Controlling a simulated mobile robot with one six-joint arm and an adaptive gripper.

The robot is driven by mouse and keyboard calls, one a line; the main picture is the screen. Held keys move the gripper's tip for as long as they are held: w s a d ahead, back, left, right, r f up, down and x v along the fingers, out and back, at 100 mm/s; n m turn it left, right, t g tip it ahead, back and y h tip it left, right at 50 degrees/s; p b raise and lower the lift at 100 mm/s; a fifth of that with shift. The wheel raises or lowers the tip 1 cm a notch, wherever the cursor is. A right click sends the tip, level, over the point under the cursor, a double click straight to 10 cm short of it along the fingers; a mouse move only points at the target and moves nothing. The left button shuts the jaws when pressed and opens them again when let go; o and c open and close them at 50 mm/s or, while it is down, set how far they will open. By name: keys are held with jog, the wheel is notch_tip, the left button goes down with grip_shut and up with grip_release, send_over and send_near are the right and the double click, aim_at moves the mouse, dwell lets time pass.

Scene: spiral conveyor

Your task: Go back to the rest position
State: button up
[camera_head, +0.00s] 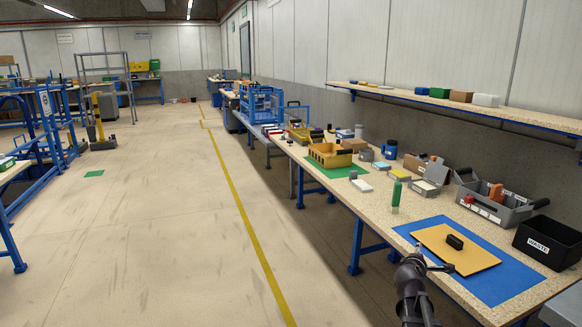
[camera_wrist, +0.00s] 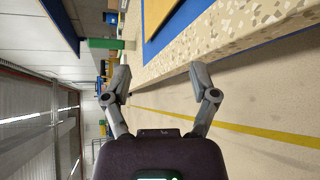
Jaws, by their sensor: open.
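My gripper (camera_head: 434,258) is at the front edge of the workbench, beside the blue mat (camera_head: 416,226) in the head view. In the wrist view my gripper (camera_wrist: 160,82) has its two fingers spread wide with nothing between them. The picture there is turned on its side, and the bench edge (camera_wrist: 240,42) lies just past the fingertips. A yellow board (camera_head: 470,258) with a black handle (camera_head: 454,242) lies on the blue mat, apart from the fingers. I cannot tell the exact gap between gripper and bench.
The bench holds a green cylinder (camera_head: 396,196), a yellow bin (camera_head: 329,155), a grey toolbox (camera_head: 515,214) and a black bin (camera_head: 547,241). A shelf (camera_head: 400,92) runs along the wall above.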

jog(key=s+a+f+m+g+y, duration=0.4)
jog(key=s+a+f+m+g, duration=0.25)
jog(key=s+a, duration=0.5)
jog(key=s+a+f+m+g+y, duration=0.4)
jog(key=s+a+f+m+g, duration=0.3)
jog(key=s+a, duration=0.45)
notch_tip(320, 180, up, 29)
jog(key=m+t+p, duration=0.1)
jog(key=p, duration=2.8)
jog(key=shift+w+a, duration=0.25)
jog(key=shift+w, duration=0.15)
jog(key=shift+f, duration=0.15)
